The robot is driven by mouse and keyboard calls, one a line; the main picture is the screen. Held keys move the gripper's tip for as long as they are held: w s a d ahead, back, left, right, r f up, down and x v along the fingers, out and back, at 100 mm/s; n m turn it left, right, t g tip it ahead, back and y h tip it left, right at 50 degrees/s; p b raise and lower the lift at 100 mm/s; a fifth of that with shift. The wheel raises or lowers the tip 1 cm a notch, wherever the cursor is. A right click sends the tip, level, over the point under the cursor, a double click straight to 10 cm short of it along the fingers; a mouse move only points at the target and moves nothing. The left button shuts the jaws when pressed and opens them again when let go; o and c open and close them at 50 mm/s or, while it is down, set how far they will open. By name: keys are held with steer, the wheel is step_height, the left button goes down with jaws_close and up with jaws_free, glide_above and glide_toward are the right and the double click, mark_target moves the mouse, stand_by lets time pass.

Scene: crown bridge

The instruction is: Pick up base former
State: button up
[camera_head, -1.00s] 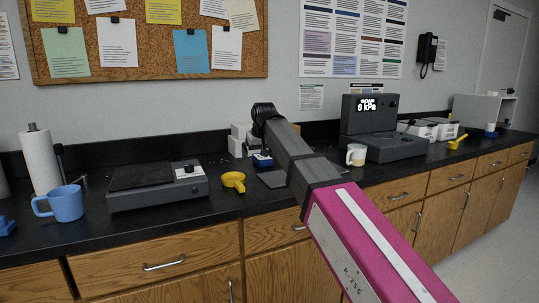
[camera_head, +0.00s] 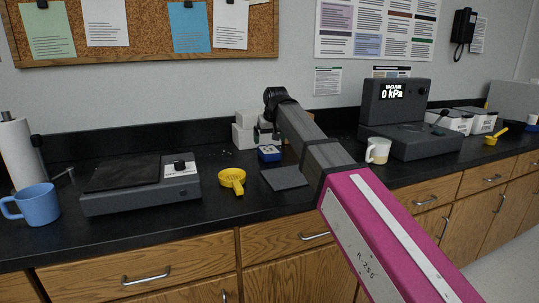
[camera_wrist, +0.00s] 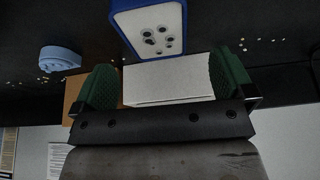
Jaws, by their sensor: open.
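A small blue block with a white top (camera_head: 269,154) sits on the black counter below my wrist. In the wrist view the blue block (camera_wrist: 118,22) shows a white face with several dark round holes, just beyond my fingertips. It is the likeliest base former, though I cannot tell for sure. My gripper (camera_wrist: 165,68) is open, with its two green finger pads apart. The block lies ahead of the gap and is not held. A pale box (camera_wrist: 168,86) shows behind the gap. In the head view my gripper is small and partly lost against the white boxes.
White boxes (camera_head: 244,133) stand behind the block. A dark flat plate (camera_head: 284,178) and a yellow scoop (camera_head: 232,180) lie in front. A grey machine (camera_head: 140,185) and blue mug (camera_head: 38,205) are left; a cream mug (camera_head: 377,151) and vacuum unit (camera_head: 410,140) are right.

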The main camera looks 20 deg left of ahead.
mark_target(269, 150)
steer(key=shift+d+x, duration=0.15)
steer(key=shift+x, duration=1.55)
steer(key=shift+d+x, duration=0.1)
steer(key=shift+x, duration=1.65)
steer(key=shift+w+f, duration=0.15)
steer(key=shift+f, duration=0.05)
steer(key=c, duration=0.9)
